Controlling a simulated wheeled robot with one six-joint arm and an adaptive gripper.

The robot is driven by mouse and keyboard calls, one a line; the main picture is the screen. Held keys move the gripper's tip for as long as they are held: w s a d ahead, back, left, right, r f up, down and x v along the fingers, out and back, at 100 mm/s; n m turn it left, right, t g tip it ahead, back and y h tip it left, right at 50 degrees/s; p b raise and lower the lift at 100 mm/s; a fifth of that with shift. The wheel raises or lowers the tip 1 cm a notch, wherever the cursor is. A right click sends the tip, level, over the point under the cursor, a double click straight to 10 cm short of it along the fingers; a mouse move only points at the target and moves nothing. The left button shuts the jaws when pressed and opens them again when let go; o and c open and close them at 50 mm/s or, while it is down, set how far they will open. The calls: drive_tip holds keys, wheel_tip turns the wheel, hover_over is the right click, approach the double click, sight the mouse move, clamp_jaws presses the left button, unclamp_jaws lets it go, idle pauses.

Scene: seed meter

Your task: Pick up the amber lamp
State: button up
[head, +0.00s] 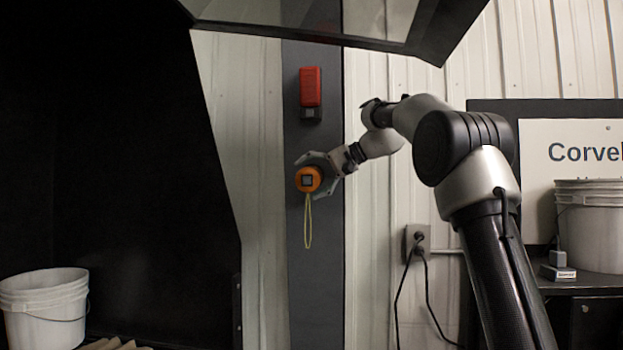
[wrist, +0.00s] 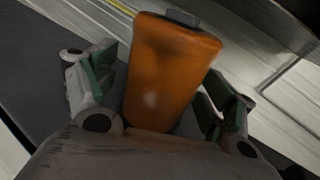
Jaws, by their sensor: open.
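The amber lamp (head: 308,179) is an orange body with a dark square on its end and a thin yellow cord loop hanging below it. In the head view it is in front of the dark vertical post. In the wrist view the lamp (wrist: 170,72) stands between the two fingers, with a grey tab at its far end. My gripper (head: 318,172) is open around the lamp, one finger on each side. In the wrist view my gripper (wrist: 160,100) shows a gap beside the left finger; contact on the right is unclear. What holds the lamp is hidden.
A red box-shaped device (head: 310,88) is fixed on the dark post (head: 314,140) above the lamp. A wall outlet (head: 415,243) with black cords is lower right. White buckets stand at lower left (head: 45,310) and on a right shelf (head: 590,225). A dark hood edge overhangs the top.

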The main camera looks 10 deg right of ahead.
drive_tip(key=shift+c, duration=0.2)
drive_tip(key=c, duration=1.2)
drive_tip(key=shift+o, duration=0.2)
drive_tip(key=shift+a+r, duration=0.45)
drive_tip(key=a+r, duration=0.7)
drive_tip(key=a, duration=0.5)
drive_tip(key=shift+s+a+f, duration=0.1)
drive_tip(key=shift+s+a, duration=0.4)
drive_tip(key=shift+s, duration=0.3)
drive_tip(key=shift+s+a+f, duration=0.1)
drive_tip(key=shift+s+a, duration=0.4)
drive_tip(key=shift+s, duration=0.25)
drive_tip(key=shift+s+a+f, duration=0.1)
drive_tip(key=shift+s+a, duration=0.4)
drive_tip(key=shift+s, duration=0.3)
